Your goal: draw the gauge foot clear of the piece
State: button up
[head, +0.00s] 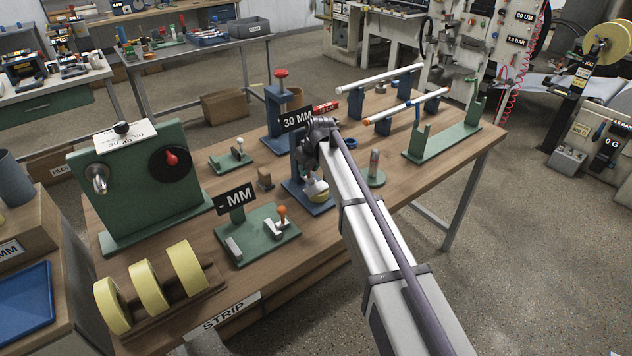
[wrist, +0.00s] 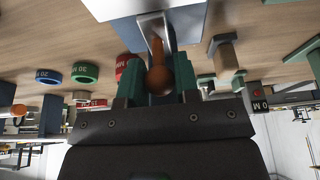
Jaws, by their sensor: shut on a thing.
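My gripper (head: 313,180) is low at a blue stand (head: 309,204) near the middle of the bench in the head view. In the wrist view my gripper (wrist: 158,88) has its two green fingers shut on an orange-brown knob (wrist: 158,80). The knob's stem (wrist: 157,47) runs up inside a pale bracket beside the blue stand (wrist: 193,24). The gauge foot and the piece cannot be told apart here; my wrist and gripper hide that spot in the head view.
A green base with an orange-knobbed lever (head: 282,212) and a "- MM" sign (head: 235,199) stands left of my gripper. A wooden block (head: 265,179) is close by. A small green-based post (head: 374,167) stands to the right. Tape rolls (head: 148,288) line the front left.

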jog(key=shift+r+p, duration=4.3)
jog(key=shift+r, duration=0.15)
jog(key=o, duration=0.9)
jog(key=shift+f, duration=0.2)
jog(key=p+v, duration=1.4)
jog(key=v, duration=0.1)
jog(key=shift+s+r, duration=0.15)
jog(key=shift+r, duration=0.1)
jog(key=s+d+f+m+g+h+b, duration=0.1)
jog(key=s+d+f+b, duration=0.3)
jog(key=s, duration=0.6)
jog(key=s+d+f+m+g+b, duration=0.1)
jog(key=s+d+f+m+b, duration=0.3)
jog(key=s+d, duration=0.5)
jog(key=s+d+f+m+g+h+b, duration=0.1)
jog(key=s+d+f+m+b, duration=0.2)
jog(key=s+d, duration=0.4)
jog(key=shift+s+f+h+b, duration=0.15)
jog(key=shift+s+f, duration=0.2)
jog(key=shift+s, duration=0.5)
jog(key=shift+s+f+h+b, duration=0.15)
jog(key=shift+s+f, duration=0.2)
jog(key=shift+s, duration=0.45)
jog(key=shift+s+f+b, duration=0.15)
jog(key=shift+s+f, duration=0.2)
jog(key=shift+s, duration=0.5)
